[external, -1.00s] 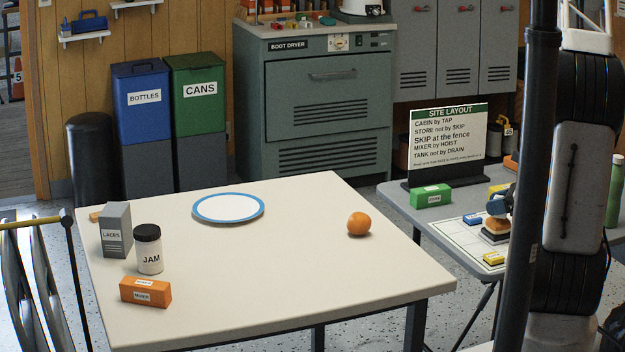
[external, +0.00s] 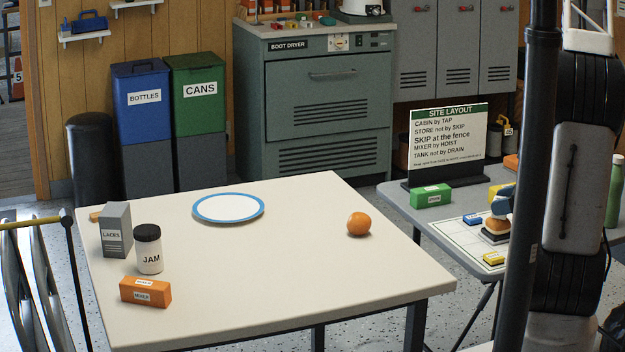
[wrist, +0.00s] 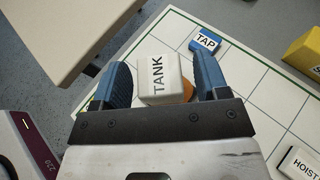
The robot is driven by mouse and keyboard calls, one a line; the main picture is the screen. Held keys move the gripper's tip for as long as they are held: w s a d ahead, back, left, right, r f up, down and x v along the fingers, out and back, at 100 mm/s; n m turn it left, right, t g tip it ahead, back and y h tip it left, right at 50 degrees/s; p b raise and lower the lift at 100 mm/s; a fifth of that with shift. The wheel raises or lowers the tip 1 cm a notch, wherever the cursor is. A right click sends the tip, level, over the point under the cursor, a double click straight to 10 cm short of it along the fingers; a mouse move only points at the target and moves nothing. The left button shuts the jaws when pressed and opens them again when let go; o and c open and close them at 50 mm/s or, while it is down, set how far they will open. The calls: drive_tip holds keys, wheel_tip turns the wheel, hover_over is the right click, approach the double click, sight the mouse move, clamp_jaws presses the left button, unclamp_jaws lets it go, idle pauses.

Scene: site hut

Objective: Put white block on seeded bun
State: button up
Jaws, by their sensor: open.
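The white block (wrist: 158,78), labelled TANK, sits between my gripper's (wrist: 160,84) two blue fingers in the wrist view. The fingers are open, one on each side of it. A bit of orange-brown (wrist: 187,90), seemingly the bun, shows beside the block's lower right. The white block cannot be made out there. Whether it rests on the bun is hard to see, and seeds are too small to make out.
A green block (external: 431,196) and the site layout sign (external: 447,145) stand behind. The cream table (external: 270,270) is at left.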

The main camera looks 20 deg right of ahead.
drive_tip(key=v, duration=1)
drive_tip(key=shift+s+d+r, duration=0.1)
idle(0.7)
drive_tip(key=s+a+r+n+g+h, duration=0.1)
drive_tip(key=a+r+n+g, duration=0.3)
drive_tip(key=a+r+n, duration=0.3)
drive_tip(key=s+a+r+n+g+h, duration=0.1)
drive_tip(key=a+r+n+g, duration=0.4)
drive_tip(key=a, duration=0.4)
drive_tip(key=s+a+r+n+t+h, duration=0.2)
drive_tip(key=s+a+r+n+h, duration=0.5)
drive_tip(key=r+n, duration=0.7)
drive_tip(key=s+a, duration=0.2)
drive_tip(key=s, duration=0.1)
drive_tip(key=shift+a+n+h, duration=0.35)
drive_tip(key=shift+n+h, duration=0.05)
